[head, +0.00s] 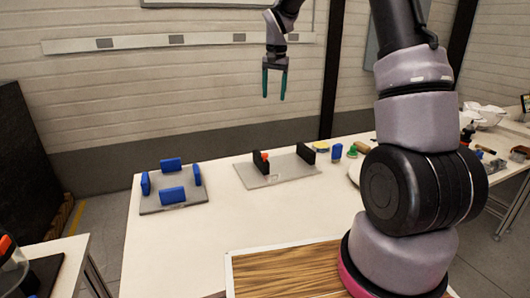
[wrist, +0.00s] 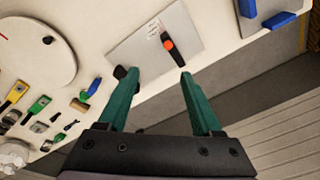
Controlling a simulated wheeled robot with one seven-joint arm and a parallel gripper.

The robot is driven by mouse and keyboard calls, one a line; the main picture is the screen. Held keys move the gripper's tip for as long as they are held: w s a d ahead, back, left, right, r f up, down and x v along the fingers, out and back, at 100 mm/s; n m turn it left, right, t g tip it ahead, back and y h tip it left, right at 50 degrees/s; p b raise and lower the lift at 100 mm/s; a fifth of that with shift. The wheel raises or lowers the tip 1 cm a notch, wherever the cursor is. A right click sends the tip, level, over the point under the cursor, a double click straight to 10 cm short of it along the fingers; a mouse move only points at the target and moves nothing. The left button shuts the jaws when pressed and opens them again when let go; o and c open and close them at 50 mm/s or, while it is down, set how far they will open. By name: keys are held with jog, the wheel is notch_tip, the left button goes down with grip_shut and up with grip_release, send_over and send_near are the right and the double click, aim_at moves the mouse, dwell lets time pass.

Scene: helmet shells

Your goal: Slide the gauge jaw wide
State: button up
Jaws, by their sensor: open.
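The gauge is a grey plate (head: 283,177) lying flat on the white table. A black upright jaw with an orange knob (head: 264,156) stands on its left part, and a second black upright (head: 306,153) stands near its right end. In the wrist view the plate (wrist: 133,48) shows with the knobbed jaw (wrist: 174,28); the other black piece (wrist: 120,72) is partly hidden by a finger. My gripper (head: 274,97), with green fingers, is open and empty. It hangs in the air above the gauge, apart from it. It also shows in the wrist view (wrist: 160,73).
A second grey plate (head: 160,203) with several blue blocks lies left of the gauge. Small tools and a round white disc (wrist: 30,45) lie on its other side. A wood-grained board (head: 285,272) is at the near edge. The middle of the white table (head: 215,235) is clear.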

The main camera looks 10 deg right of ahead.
jog(key=m+g, duration=0.1)
jog(key=g, duration=0.1)
send_near(265, 154)
notch_tip(265, 154, down, 9)
jog(key=shift+r, duration=0.2)
grip_shut()
dwell(1.1)
